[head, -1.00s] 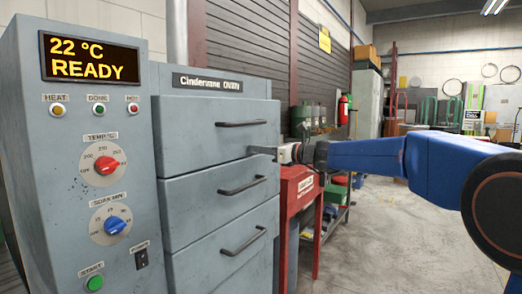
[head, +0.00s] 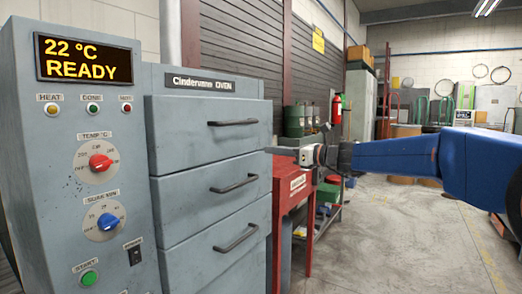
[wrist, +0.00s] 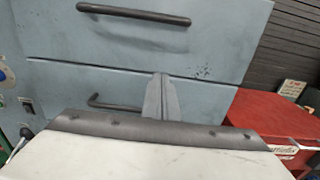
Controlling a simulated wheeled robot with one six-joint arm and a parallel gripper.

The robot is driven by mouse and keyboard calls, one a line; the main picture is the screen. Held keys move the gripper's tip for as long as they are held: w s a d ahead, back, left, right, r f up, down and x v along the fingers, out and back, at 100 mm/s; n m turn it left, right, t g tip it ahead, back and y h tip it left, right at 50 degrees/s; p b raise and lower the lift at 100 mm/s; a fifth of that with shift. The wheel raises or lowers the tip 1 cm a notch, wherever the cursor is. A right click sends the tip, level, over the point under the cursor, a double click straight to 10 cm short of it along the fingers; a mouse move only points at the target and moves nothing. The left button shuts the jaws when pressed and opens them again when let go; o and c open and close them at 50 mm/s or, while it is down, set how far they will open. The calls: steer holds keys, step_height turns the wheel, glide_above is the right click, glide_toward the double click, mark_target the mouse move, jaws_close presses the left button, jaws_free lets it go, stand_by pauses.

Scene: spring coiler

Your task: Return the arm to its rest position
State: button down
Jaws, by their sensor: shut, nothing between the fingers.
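My blue arm (head: 400,153) reaches in from the right in the head view. My gripper (head: 272,150) is at its left end, level with the oven's middle drawer and beside its right edge. In the wrist view my gripper's fingers (wrist: 158,97) are together and empty, pointing at the grey drawer fronts. The oven (head: 205,125) is grey, with three drawers that look closed. Two drawer handles (wrist: 133,15) show in the wrist view, and the fingers touch neither in the picture. Part of the lower handle is hidden behind the fingers.
The oven's control panel (head: 95,170) reads 22 °C READY. A red cabinet (head: 292,205) stands right of the oven, below my gripper; it also shows in the wrist view (wrist: 262,120). A shelf with boxes (head: 328,205) is beyond it. Open floor (head: 400,240) lies to the right.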

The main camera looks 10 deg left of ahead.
steer(key=s+d+f+n+h, duration=0.5)
steer(key=s+d+f+n, duration=0.2)
steer(key=s+d+f, duration=0.4)
steer(key=s+d+f+n+g+h, duration=0.1)
steer(key=s+d+f+n+h, duration=0.5)
steer(key=s+d+f, duration=0.6)
steer(key=s+d+f+n+h, duration=0.6)
steer(key=s+d+f+n, duration=0.3)
steer(key=s+d, duration=1.2)
step_height(320, 180, down, 2)
steer(key=shift+s+f, duration=0.15)
steer(key=shift+s, duration=0.25)
